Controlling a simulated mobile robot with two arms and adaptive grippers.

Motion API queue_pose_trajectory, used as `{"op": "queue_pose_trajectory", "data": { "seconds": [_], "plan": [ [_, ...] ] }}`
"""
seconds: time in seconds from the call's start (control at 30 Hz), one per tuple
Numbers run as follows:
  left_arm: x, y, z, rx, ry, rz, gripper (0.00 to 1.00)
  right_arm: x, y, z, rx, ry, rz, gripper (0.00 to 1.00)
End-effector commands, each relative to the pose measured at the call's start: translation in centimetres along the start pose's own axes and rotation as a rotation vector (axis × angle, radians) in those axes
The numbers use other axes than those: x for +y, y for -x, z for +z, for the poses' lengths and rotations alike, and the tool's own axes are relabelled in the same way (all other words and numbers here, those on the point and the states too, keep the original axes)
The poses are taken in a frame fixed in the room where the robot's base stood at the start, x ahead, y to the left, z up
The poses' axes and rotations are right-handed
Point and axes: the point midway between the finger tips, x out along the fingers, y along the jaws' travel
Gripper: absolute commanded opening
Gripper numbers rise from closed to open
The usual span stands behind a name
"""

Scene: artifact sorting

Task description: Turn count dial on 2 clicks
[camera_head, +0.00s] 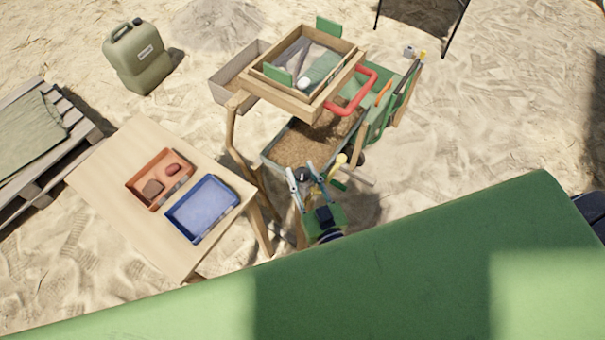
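My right gripper (301,172) is at the near end of the wooden sieve stand, with its two pale fingers spread apart. A small dark round thing (302,176) shows between the fingers; it may be the count dial, but it is too small to make out marks or a setting. I cannot tell whether the fingers touch it. My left gripper is not in view.
The stand carries a wooden sieve box (318,103) with a red handle (358,90), above a soil-filled tray (318,140). Left is a wooden table (125,165) with an orange tray (137,193) and a blue tray (176,226). A green canister (140,60) stands on open sand.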

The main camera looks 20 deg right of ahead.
Motion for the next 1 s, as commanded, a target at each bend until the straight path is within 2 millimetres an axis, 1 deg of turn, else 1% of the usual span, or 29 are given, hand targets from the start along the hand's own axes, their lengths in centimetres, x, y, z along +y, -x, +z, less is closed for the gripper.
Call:
{"op": "queue_pose_trajectory", "data": {
  "seconds": [0.33, 0.47, 0.57, 0.8, 0.9, 1.0],
  "plan": [
    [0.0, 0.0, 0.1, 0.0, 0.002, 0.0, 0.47, 0.0, 0.0, 0.0, 0.0, 0.0, -0.001, 0.45],
    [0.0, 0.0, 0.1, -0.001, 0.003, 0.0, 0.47, 0.0, 0.6, 0.0, -0.001, 0.001, -0.001, 0.45],
    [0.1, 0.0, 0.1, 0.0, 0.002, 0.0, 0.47, 0.0, 2.0, 0.1, -0.003, 0.001, -0.001, 0.45],
    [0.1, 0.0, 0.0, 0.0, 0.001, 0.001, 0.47, 0.0, 7.2, 0.1, -0.004, 0.001, -0.002, 0.45],
    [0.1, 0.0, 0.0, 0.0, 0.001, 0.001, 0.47, 0.0, 9.1, 0.1, -0.004, 0.001, -0.001, 0.45],
    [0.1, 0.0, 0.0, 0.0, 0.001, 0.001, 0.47, 0.0, 10.6, 0.1, -0.002, 0.001, -0.001, 0.45]
  ]
}}
